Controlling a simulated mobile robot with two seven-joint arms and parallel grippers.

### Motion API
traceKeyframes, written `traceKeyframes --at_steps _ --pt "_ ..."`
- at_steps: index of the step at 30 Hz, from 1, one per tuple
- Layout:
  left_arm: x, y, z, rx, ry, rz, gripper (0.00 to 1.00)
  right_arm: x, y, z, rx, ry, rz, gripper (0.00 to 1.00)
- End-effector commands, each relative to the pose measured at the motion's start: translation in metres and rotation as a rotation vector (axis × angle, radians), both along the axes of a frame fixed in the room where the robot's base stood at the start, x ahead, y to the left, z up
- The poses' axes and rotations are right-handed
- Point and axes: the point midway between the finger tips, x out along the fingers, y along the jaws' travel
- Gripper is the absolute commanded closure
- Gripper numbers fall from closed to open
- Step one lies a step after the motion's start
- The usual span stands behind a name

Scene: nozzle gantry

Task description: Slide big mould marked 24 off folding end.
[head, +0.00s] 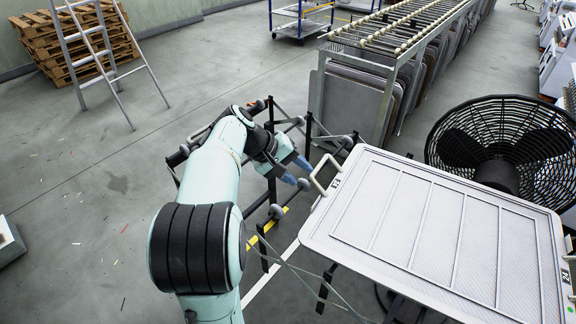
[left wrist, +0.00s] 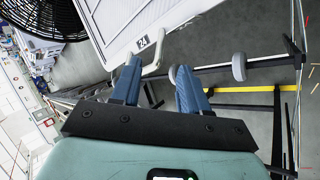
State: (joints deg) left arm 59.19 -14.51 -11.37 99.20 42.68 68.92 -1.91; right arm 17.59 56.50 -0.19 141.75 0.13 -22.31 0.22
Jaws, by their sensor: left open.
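The big mould (head: 420,215) is a light grey ribbed panel with a raised rim, lying nearly flat at the right of the head view. A pale handle (head: 326,172) sticks out from its left edge beside a small label. In the left wrist view the mould (left wrist: 112,22) is at the top, and its label (left wrist: 143,41) reads 24. My left gripper (head: 304,174) is open, its blue fingers pointing at the handle from the left. In the left wrist view the handle (left wrist: 158,48) shows just beyond the gap between the fingertips (left wrist: 157,67); contact is unclear. My right gripper is out of view.
A black folding frame with grey rollers (head: 348,142) stands under and left of my left gripper. A black fan (head: 500,145) stands behind the mould. A roller conveyor (head: 400,35) with hanging panels runs behind. Pallets (head: 75,45) and a ladder stand far left.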

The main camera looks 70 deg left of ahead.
Motion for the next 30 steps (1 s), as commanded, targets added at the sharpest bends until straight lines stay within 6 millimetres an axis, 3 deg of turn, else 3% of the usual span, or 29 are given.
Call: traceKeyframes --at_steps 6,15,28,29,30 --pt "0.028 -0.003 -0.037 -0.004 0.002 0.000 0.56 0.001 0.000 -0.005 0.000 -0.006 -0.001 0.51" --pt "0.055 -0.005 -0.068 -0.002 0.001 0.001 0.56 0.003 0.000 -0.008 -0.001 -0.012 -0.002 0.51" --pt "0.061 -0.005 -0.074 -0.001 0.001 0.001 0.56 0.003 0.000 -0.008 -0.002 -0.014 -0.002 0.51" --pt "0.061 -0.005 -0.074 -0.001 0.001 0.001 0.59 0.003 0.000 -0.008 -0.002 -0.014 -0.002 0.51" --pt "0.061 -0.005 -0.074 -0.001 0.001 0.001 0.72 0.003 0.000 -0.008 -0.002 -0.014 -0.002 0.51"
